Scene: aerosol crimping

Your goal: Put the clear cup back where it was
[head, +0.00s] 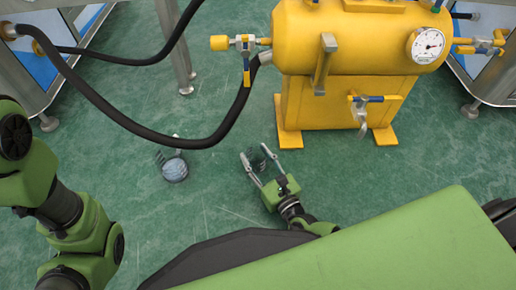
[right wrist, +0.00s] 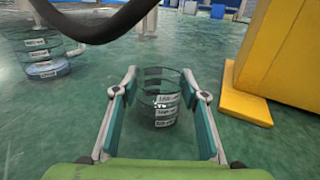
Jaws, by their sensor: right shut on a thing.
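A clear cup (head: 258,160) with white labels sits between the fingers of my right gripper (head: 254,151) in the head view. The cup (right wrist: 160,105) also shows in the right wrist view, upright, with a finger on each side; I can see the green floor through it. My right gripper (right wrist: 159,72) is shut on this cup, low over the floor. I cannot tell whether the cup's base touches the floor. My left arm shows at the left of the head view, but its gripper is out of view.
A second clear vessel (head: 175,170) with pale blue contents stands on the floor to the left. A yellow tank machine (head: 345,100) with a gauge stands just beyond the gripper. A black hose (head: 180,142) hangs across the left. Open green floor lies between.

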